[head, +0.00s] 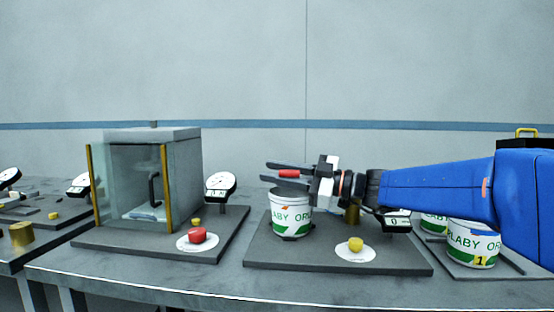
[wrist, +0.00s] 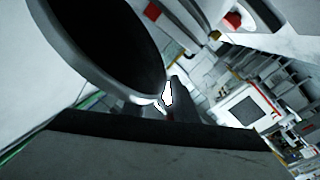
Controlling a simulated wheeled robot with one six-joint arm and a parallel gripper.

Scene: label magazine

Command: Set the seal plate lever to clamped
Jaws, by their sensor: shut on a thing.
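The wrist view is tilted and close up, with a large dark round opening in a pale rim (wrist: 132,91); the grip is not clear there.
A glass-fronted box (head: 152,180) with a black handle stands at left. A red button (head: 197,236) and a dial (head: 220,184) are beside it. A yellow knob (head: 356,244) is on the plate below my arm. More labelled tubs (head: 472,245) stand at right.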

